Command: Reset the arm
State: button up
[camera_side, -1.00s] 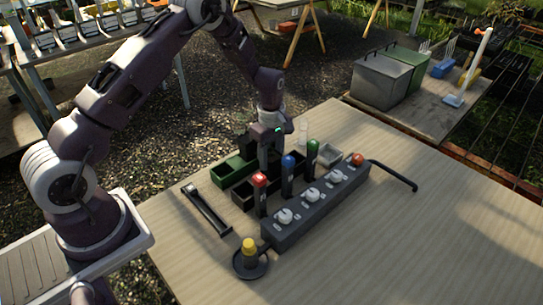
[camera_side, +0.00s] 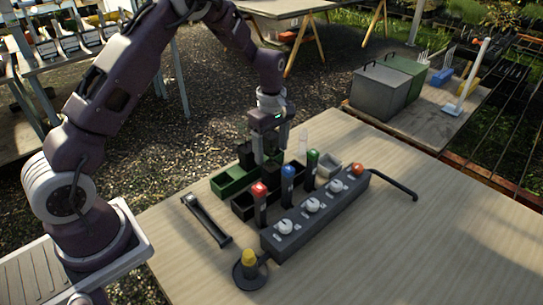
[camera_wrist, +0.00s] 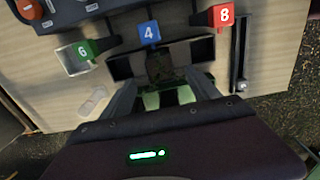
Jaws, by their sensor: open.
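My gripper (camera_side: 268,150) hangs above the small bins at the far side of the table. Its two fingers are apart with nothing between them in the wrist view (camera_wrist: 162,98). Below it are a green bin (camera_side: 232,182) and dark bins (camera_side: 242,207). Three dark posts with coloured tops stand in front of the bins: red (camera_side: 260,189), blue (camera_side: 288,172) and green (camera_side: 313,156). In the wrist view their tops read 8 on red (camera_wrist: 223,15), 4 on blue (camera_wrist: 149,32) and 6 on green (camera_wrist: 83,52).
A dark block (camera_side: 325,217) with white knobs and an orange knob stands before the posts. A yellow-topped piece (camera_side: 249,260) sits on a round dark base. A dark rail (camera_side: 207,221) lies left, a small grey tray (camera_side: 328,168) right. The table's right front is clear.

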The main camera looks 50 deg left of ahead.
jog(key=s+d+r+m+t, duration=0.1)
jog(key=s+d+r+m, duration=0.2)
jog(key=r, duration=0.4)
jog(key=s+d+r+m+t, duration=0.1)
jog(key=s+r+m, duration=0.2)
jog(key=s+r, duration=0.35)
jog(key=s+d+r+m+t, duration=0.1)
jog(key=s+d+r+m, duration=0.2)
jog(key=r, duration=0.5)
jog(key=s+d+r+m+t, duration=0.1)
jog(key=s+m, duration=0.8)
jog(key=s, duration=0.9)
jog(key=shift+r+t, duration=0.35)
jog(key=shift+t, duration=0.45)
jog(key=shift+w, duration=0.1)
